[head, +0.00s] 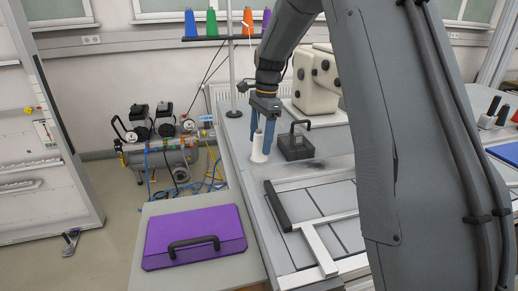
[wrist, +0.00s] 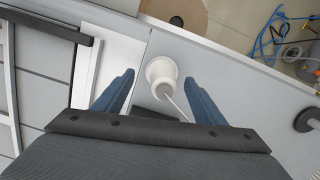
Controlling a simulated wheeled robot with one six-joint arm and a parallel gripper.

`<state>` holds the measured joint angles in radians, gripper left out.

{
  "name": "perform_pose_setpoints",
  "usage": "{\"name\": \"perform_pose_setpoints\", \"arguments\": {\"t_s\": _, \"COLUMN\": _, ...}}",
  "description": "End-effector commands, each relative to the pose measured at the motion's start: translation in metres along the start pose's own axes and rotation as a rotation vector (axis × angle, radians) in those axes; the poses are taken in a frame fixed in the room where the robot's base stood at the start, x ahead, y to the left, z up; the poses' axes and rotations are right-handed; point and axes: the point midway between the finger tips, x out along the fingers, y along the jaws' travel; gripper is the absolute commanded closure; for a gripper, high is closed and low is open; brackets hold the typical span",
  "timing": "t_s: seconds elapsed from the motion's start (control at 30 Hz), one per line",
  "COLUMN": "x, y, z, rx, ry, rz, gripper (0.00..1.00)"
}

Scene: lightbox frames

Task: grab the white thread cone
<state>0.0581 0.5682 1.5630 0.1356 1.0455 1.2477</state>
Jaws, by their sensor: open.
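The white thread cone (head: 258,155) stands upright on the grey table near its left edge in the head view. It also shows in the wrist view (wrist: 160,72), seen from above, with a pale strand or rod running from it to the lower right. My gripper (head: 262,142) points down over the cone with its blue fingers apart. In the wrist view my gripper (wrist: 159,78) is open, with the cone between its two fingers and a visible gap on each side. The cone's lower part is hidden from above.
A dark block with a handle (head: 296,143) stands close right of the cone. A white sewing machine (head: 316,82) is behind it. A purple case (head: 194,236) lies at the front left. A compressor (head: 165,150) stands on the floor.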

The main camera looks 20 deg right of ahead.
Motion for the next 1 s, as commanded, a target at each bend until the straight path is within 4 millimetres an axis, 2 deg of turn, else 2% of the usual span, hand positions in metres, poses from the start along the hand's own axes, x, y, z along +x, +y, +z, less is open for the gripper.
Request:
{"name": "perform_pose_setpoints", "arguments": {"t_s": 0.3, "x": 0.04, "y": -0.004, "z": 0.002, "rx": -0.001, "ry": 0.0, "rz": 0.001, "gripper": 0.36}}
{"name": "perform_pose_setpoints", "arguments": {"t_s": 0.6, "x": 0.045, "y": -0.004, "z": 0.002, "rx": -0.002, "ry": 0.001, "rz": -0.001, "gripper": 0.36}}
{"name": "perform_pose_setpoints", "arguments": {"t_s": 0.87, "x": 0.045, "y": -0.004, "z": 0.002, "rx": -0.001, "ry": 0.001, "rz": 0.0, "gripper": 0.8}}
{"name": "perform_pose_setpoints", "arguments": {"t_s": 0.9, "x": 0.044, "y": -0.004, "z": 0.002, "rx": -0.001, "ry": 0.001, "rz": -0.001, "gripper": 0.83}}
{"name": "perform_pose_setpoints", "arguments": {"t_s": 1.0, "x": 0.044, "y": -0.004, "z": 0.002, "rx": -0.001, "ry": 0.001, "rz": -0.001, "gripper": 0.83}}
